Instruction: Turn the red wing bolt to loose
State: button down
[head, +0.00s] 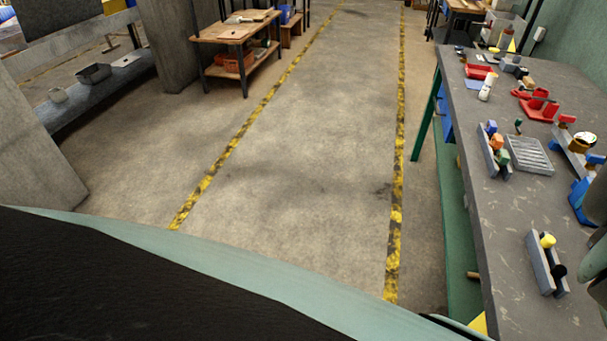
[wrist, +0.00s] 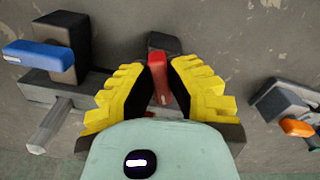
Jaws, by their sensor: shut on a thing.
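The red wing bolt (wrist: 160,84) shows in the middle of the wrist view, in front of a dark block (wrist: 163,42). My gripper (wrist: 158,68) has its yellow ridged fingers on both sides of the red wing, shut on it. The fingers and the gripper's pale body hide the lower part of the bolt and its mount. My gripper is not clearly visible in the head view. I cannot tell from the pictures how far the bolt is turned.
A blue-handled part (wrist: 38,54) on a grey fixture stands close at left in the wrist view. An orange-tipped part (wrist: 297,128) is at right. In the head view, the grey workbench (head: 505,215) bears several fixtures and a slotted metal plate (head: 530,156). The floor aisle (head: 310,130) is clear.

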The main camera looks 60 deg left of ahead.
jog(key=shift+n, duration=0.6)
jog(key=c, duration=0.9)
grip_release()
jog(key=shift+c, duration=0.2)
jog(key=shift+r, duration=0.1)
notch_tip(320, 180, up, 12)
